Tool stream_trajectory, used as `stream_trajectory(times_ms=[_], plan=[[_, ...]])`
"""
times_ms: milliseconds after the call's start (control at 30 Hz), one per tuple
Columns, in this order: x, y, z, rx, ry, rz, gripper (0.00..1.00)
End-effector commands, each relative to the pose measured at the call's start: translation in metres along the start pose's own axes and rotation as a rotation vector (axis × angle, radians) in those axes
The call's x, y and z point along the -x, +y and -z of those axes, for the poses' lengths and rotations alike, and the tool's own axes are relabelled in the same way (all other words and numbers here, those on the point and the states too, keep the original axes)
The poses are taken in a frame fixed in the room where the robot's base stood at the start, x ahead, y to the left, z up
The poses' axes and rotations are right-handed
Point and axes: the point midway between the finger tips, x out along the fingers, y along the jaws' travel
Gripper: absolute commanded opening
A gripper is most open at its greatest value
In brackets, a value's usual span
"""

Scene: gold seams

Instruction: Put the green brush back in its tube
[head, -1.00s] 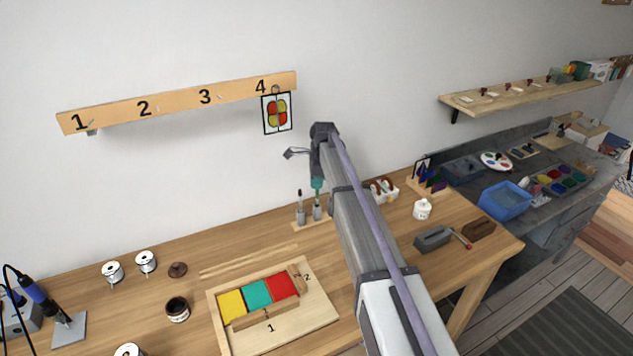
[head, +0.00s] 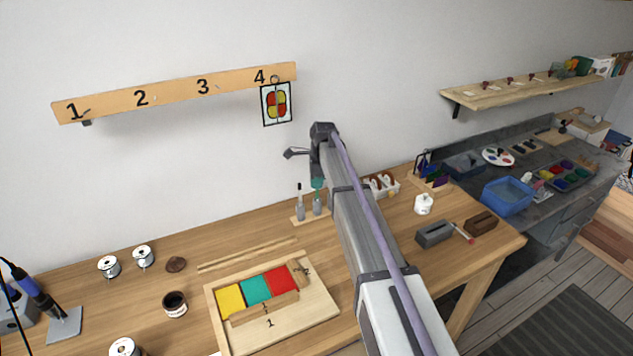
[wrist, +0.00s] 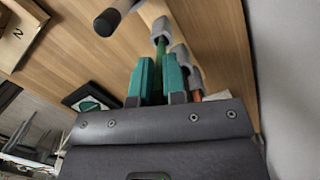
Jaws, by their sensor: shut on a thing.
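My gripper (wrist: 161,66) has teal fingers and is shut on the green brush (wrist: 160,52), whose thin green shaft shows between the fingertips in the wrist view. The shaft runs up to a grey tube (wrist: 160,27); whether its end is inside the mouth I cannot tell. A second grey tube (wrist: 182,56) beside it has an orange-red shaft (wrist: 196,94) at it. In the head view my gripper (head: 317,184) is right above the right-hand grey tube (head: 318,207). The left-hand tube (head: 300,212) holds a dark-tipped brush (head: 299,190). Both tubes stand on a small wooden base.
A wooden tray (head: 315,325) with yellow, teal and red tiles lies in front. A white holder (head: 384,186) stands behind my arm, to the right. A numbered rail (head: 175,94) with a hanging panel (head: 276,104) is on the wall above. Spools and a dark jar (head: 174,304) are left.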

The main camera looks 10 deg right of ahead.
Motion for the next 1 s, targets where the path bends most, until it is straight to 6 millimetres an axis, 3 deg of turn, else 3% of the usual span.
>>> stream_trajectory(times_ms=[1000], plan=[[-0.0109, 0.0, 0.0013, 0.0, 0.0, 0.0, 0.0]])
